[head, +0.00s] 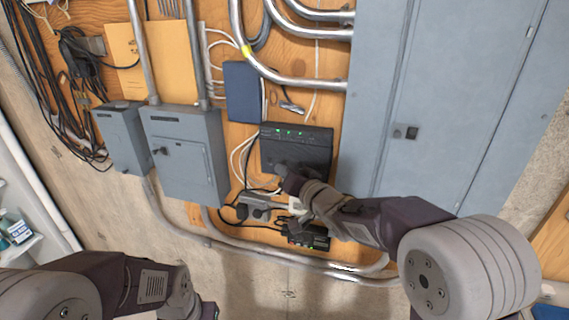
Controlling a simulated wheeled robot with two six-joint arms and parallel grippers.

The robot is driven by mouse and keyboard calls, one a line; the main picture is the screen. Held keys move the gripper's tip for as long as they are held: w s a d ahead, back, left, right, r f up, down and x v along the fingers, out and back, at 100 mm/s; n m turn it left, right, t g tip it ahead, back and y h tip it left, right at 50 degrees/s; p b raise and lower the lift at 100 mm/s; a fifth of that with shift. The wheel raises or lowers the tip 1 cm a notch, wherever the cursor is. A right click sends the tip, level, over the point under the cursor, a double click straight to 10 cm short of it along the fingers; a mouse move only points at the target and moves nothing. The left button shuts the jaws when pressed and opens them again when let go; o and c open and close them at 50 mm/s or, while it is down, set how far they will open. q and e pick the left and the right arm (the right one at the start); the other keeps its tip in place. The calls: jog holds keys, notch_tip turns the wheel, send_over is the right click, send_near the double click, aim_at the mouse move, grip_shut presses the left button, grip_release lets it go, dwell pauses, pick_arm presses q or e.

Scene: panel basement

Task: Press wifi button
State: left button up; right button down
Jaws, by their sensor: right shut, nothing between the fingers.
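The wifi router (312,143), a dark box with several small green lights along its top, is mounted on the plywood board in the middle of the head view. My right gripper (280,169) is shut and empty. Its fingertips are at the router's lower left part, overlapping it in the picture. I cannot tell whether they touch it. The wifi button cannot be made out; the gripper may cover it. My left arm comes in at the bottom left, and its fingers are not visible.
Grey electrical boxes (186,165) stand left of the router, and a large grey cabinet (455,110) stands right. Metal conduits (265,252) run below and above. A small black device (310,238) with cables sits under my right gripper. Black cables (65,120) hang at far left.

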dwell(0.3)
jog(key=shift+w+d+p, duration=0.15)
jog(key=shift+w+p, duration=0.15)
jog(key=shift+w, duration=0.15)
jog(key=shift+w+d+p, duration=0.1)
jog(key=shift+w+p, duration=0.2)
dwell(0.5)
dwell(0.4)
jog(key=shift+s+a+b, duration=0.2)
jog(key=shift+s+b, duration=0.2)
jog(key=shift+s, duration=0.35)
jog(key=shift+s+a+b, duration=0.25)
jog(key=shift+s+b, duration=0.15)
jog(key=shift+s, duration=0.4)
jog(key=shift+s+a+b, duration=0.3)
jog(key=shift+s+b, duration=0.1)
jog(key=shift+s, duration=0.35)
jog(key=shift+s+a+b, duration=0.25)
jog(key=shift+s+b, duration=0.15)
jog(key=shift+s, duration=0.4)
